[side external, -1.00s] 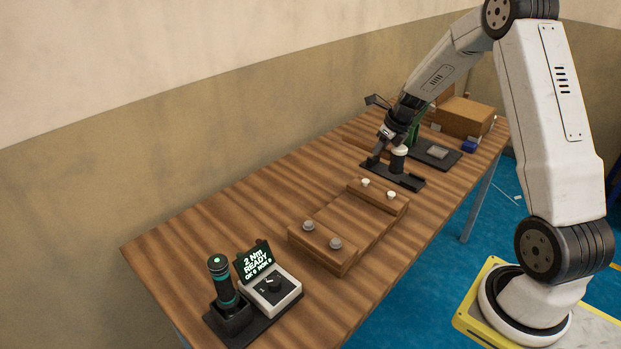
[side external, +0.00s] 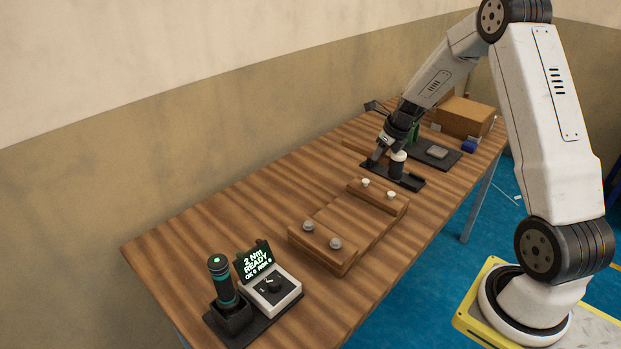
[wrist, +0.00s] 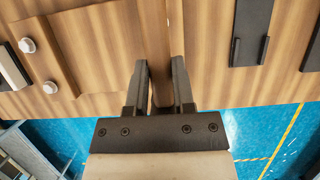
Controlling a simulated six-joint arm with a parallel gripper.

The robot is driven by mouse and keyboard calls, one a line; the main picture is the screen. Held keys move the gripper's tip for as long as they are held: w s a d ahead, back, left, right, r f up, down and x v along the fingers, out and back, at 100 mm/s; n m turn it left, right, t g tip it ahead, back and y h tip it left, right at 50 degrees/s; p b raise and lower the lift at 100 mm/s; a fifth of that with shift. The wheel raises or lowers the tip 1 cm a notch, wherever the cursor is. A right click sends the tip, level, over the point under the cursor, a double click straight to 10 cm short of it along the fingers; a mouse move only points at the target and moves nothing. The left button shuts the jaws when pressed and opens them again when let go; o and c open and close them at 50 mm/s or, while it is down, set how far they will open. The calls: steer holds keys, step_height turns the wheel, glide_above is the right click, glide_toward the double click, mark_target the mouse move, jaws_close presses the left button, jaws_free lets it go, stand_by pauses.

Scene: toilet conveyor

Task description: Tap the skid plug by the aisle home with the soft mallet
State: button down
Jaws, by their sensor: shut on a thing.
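My gripper (wrist: 160,100) is shut on the wooden handle (wrist: 158,40) of the mallet. In the side view the gripper (side external: 373,163) is beside the mallet's dark head with a pale end (side external: 398,164), over a black rest (side external: 410,182). The head is hidden in the wrist view. The skid (side external: 345,222) lies nearer the side camera. Its far block carries two white plugs; the one by the aisle (side external: 391,195) also shows in the wrist view (wrist: 50,87). Both stand proud of the wood.
Two grey knobs (side external: 321,235) sit on the skid's near block. A driver in a stand (side external: 222,285) and a controller reading READY (side external: 270,285) are at the near end. A black tray with a grey pad (side external: 437,152) and a cardboard box (side external: 465,117) are beyond the gripper.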

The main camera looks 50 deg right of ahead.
step_height(320, 180, down, 6)
steer(key=shift+r, duration=2.65)
steer(key=shift+r, duration=1.8)
steer(key=shift+f, duration=0.2)
steer(key=shift+f, duration=1.2)
steer(key=shift+f, duration=0.2)
